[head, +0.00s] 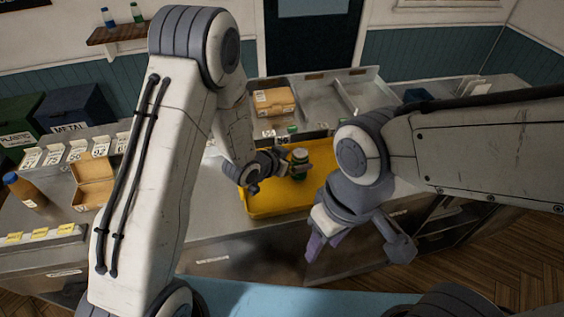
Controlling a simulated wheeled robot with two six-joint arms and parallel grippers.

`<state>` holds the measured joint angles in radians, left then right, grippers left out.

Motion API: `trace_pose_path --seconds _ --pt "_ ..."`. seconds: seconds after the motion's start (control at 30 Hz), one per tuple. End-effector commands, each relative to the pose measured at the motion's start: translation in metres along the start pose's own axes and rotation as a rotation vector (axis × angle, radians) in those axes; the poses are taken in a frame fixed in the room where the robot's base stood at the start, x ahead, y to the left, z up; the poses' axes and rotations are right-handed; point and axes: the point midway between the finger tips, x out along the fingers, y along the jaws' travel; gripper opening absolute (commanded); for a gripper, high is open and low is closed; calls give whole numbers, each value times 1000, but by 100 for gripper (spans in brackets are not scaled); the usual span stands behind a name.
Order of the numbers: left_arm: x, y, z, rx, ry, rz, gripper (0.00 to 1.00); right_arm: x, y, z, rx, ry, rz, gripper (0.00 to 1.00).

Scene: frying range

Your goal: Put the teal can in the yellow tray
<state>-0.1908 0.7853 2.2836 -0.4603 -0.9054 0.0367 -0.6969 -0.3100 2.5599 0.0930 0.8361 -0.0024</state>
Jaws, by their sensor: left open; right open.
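The teal can (299,157), dark green with a pale lid, appears upright over the yellow tray (262,208). I cannot tell whether its base rests on the tray floor. My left gripper (286,167) is open right at the can, its fingers beside it. The fingers partly cover the can's lower side. My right gripper (318,240) is open and empty, pointing down in front of the tray's near edge, apart from the can. My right arm hides the tray's right part.
Behind the tray is a metal counter with compartments (345,95) and a cardboard box (274,101). On the left stand an open carton (93,183) and an orange-brown bottle (25,190). Small label cards line the left counter. A small green-topped item (292,129) sits behind the tray.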

Motion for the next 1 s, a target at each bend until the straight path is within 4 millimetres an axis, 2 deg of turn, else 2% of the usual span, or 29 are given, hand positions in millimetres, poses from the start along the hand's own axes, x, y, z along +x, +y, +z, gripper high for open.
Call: trace_pose_path --seconds 0.1,0.3,0.43,0.67,0.77,0.87,1.0 --pt "-26 -1 1 0 3 -3 95 11 1 1 1 0 0 50" --pt "-64 -1 1 0 2 -3 95 17 1 1 3 0 0 50" --pt "-80 -1 0 0 2 -2 95 19 1 1 3 0 0 50" --pt "-92 4 -2 21 -49 -19 95 19 1 1 4 0 0 50" --pt "-102 12 -3 47 -148 -53 95 19 1 1 4 0 0 50" --pt "-122 27 -2 58 -281 -91 95 19 1 1 4 0 0 50" --pt "-165 61 6 35 -479 -104 95 19 1 1 3 0 0 50"
